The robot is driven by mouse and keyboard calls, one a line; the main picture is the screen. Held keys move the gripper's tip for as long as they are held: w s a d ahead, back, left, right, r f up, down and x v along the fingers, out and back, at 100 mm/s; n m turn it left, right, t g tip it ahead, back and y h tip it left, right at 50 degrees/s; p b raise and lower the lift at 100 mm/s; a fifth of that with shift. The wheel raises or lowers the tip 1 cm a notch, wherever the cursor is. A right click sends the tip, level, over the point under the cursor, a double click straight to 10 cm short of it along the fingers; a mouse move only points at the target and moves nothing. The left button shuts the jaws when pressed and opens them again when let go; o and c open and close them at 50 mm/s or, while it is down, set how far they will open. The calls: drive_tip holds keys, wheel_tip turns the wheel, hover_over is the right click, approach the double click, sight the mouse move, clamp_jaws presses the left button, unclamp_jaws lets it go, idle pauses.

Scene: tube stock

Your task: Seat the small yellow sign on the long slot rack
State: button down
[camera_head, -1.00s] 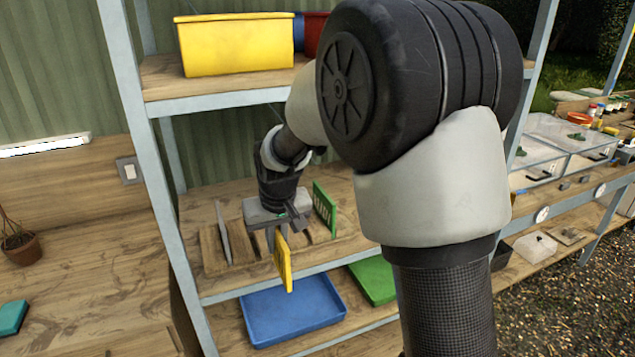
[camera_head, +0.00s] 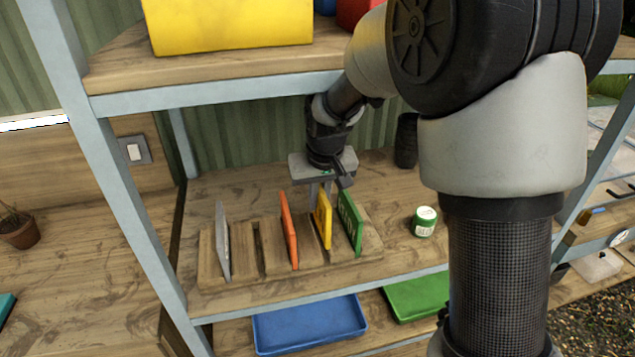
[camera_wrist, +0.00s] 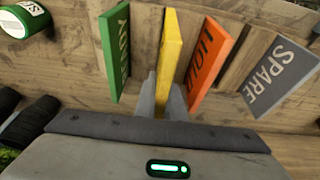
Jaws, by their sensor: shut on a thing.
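The small yellow sign (camera_head: 323,222) is upright above the right part of the long wooden slot rack (camera_head: 243,250). My gripper (camera_head: 321,192) is shut on its back end. The yellow sign also shows between the fingers in the wrist view (camera_wrist: 170,48). It stands between an orange sign (camera_head: 289,232) on its left and a green sign (camera_head: 350,222) on its right, in the head view. I cannot tell whether its lower edge is inside a slot. A grey sign (camera_head: 222,240), reading SPARE in the wrist view (camera_wrist: 280,75), stands at the rack's left.
A shelf with a yellow bin (camera_head: 230,25) hangs above. A blue tray (camera_head: 310,325) and a green tray (camera_head: 415,298) lie below. Empty slots show left of the orange sign.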

drive_tip(key=shift+w+b, duration=0.3)
drive_tip(key=shift+w, duration=0.15)
drive_tip(key=shift+w+f+b, duration=0.3)
drive_tip(key=shift+w+f, duration=0.05)
drive_tip(key=shift+f, duration=0.3)
drive_tip(key=shift+s+f+b, duration=0.15)
drive_tip(key=shift+f+b, duration=1.5)
drive_tip(key=shift+f, duration=0.65)
drive_tip(key=shift+f, duration=0.25)
drive_tip(key=c, duration=1.8)
unclamp_jaws()
drive_tip(key=shift+o, duration=0.2)
drive_tip(key=v, duration=0.7)
drive_tip(key=shift+s+r, duration=0.1)
drive_tip(key=shift+r, duration=0.2)
drive_tip(key=shift+s, duration=0.1)
